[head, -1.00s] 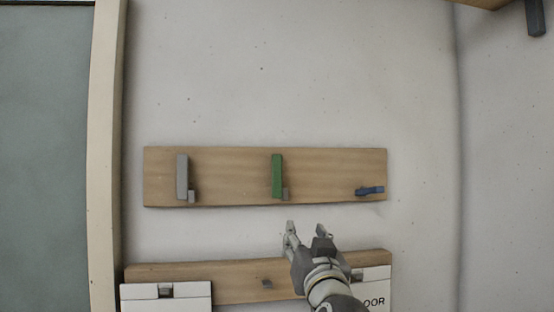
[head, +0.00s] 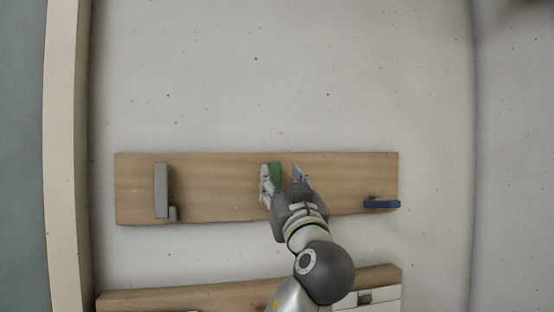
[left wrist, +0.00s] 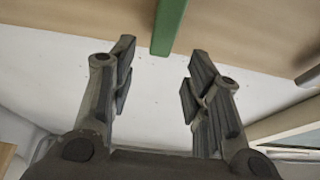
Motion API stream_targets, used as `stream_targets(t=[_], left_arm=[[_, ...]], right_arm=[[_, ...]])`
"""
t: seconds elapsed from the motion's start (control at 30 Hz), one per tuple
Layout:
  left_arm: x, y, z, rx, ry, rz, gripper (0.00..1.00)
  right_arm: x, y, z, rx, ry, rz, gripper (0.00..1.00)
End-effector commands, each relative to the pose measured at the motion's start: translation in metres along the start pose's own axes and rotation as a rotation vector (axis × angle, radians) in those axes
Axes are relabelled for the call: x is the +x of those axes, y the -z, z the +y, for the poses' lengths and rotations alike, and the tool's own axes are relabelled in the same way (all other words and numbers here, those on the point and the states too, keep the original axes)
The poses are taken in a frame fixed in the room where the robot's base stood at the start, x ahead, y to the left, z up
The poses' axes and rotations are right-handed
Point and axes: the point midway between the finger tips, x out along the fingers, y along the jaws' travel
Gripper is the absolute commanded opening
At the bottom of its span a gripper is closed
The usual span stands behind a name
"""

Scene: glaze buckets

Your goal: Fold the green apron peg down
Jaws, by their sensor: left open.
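The green apron peg (head: 275,173) is on the upper wooden board (head: 220,185), between a grey peg and a blue peg. Its upper part shows upright; its lower part is hidden behind my gripper in the head view. My left gripper (head: 284,176) is open in front of the peg, with a finger to either side of it in the picture. In the left wrist view the green peg (left wrist: 168,25) shows beyond the gap between the open fingertips (left wrist: 158,65), with no contact visible. My right gripper is not in view.
The grey peg (head: 161,190) stands upright on the left of the board. A lower wooden board (head: 180,298) with white signs (head: 372,300) is below. The wall above is clear.

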Motion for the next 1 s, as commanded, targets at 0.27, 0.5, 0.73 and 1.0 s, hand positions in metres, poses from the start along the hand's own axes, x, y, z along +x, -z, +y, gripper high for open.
stream_targets(t=[0.27, 0.5, 0.73, 1.0], left_arm=[[0.038, 0.002, 0.0, 0.002, 0.0, -0.001, 0.45], [0.045, -0.001, 0.0, 0.0, -0.001, -0.001, 0.45], [0.045, -0.001, 0.0, 0.0, -0.001, -0.001, 0.4], [0.045, -0.001, 0.0, 0.0, -0.001, -0.001, 0.05]], right_arm=[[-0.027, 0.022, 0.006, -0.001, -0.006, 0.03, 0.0], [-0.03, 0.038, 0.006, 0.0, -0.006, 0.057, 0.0], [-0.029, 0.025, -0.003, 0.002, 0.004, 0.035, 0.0], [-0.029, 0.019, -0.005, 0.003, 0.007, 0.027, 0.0]])
